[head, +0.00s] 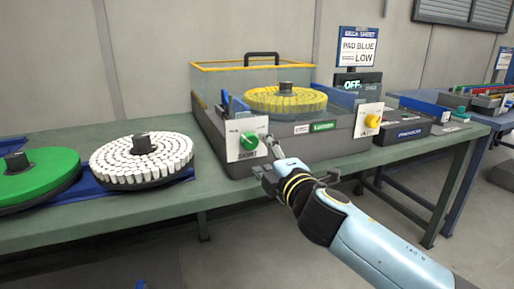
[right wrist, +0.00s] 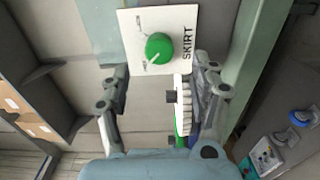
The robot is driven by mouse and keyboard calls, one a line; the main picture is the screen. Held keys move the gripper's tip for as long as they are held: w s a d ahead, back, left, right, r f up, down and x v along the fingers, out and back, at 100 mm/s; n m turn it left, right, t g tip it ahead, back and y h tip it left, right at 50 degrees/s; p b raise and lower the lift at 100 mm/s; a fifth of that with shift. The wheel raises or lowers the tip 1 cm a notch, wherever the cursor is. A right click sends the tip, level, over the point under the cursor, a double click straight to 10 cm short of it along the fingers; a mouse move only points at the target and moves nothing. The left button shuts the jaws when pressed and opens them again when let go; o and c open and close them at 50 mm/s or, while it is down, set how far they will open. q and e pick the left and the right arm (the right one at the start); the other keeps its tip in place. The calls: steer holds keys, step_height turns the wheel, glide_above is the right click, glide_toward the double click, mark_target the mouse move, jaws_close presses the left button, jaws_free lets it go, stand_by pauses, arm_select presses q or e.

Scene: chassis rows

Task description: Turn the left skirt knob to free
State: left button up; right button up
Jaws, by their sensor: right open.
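The left skirt knob (head: 249,141) is green and sits on a white panel (head: 234,152) marked SKIRT, on the left front of the grey machine. In the right wrist view the knob (right wrist: 159,47) is near the top centre, and its pale pointer line slants to the lower left. Small labels on the panel are too small to read. My right gripper (head: 267,158) is open in front of the panel, close to the knob. In the wrist view its fingers (right wrist: 160,80) stand apart, one on each side below the knob, with nothing between them. My left gripper is out of view.
A yellow knob (head: 373,121) is on the machine's right panel. A yellow brush disc (head: 285,99) sits inside the guard. A white brush disc (head: 141,161) and a green pad disc (head: 36,175) lie on the green bench (head: 160,204) at left. A sign (head: 358,46) reads PAD BLUE LOW.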

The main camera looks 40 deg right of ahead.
steer(key=v, duration=0.5)
steer(key=shift+s, duration=0.3)
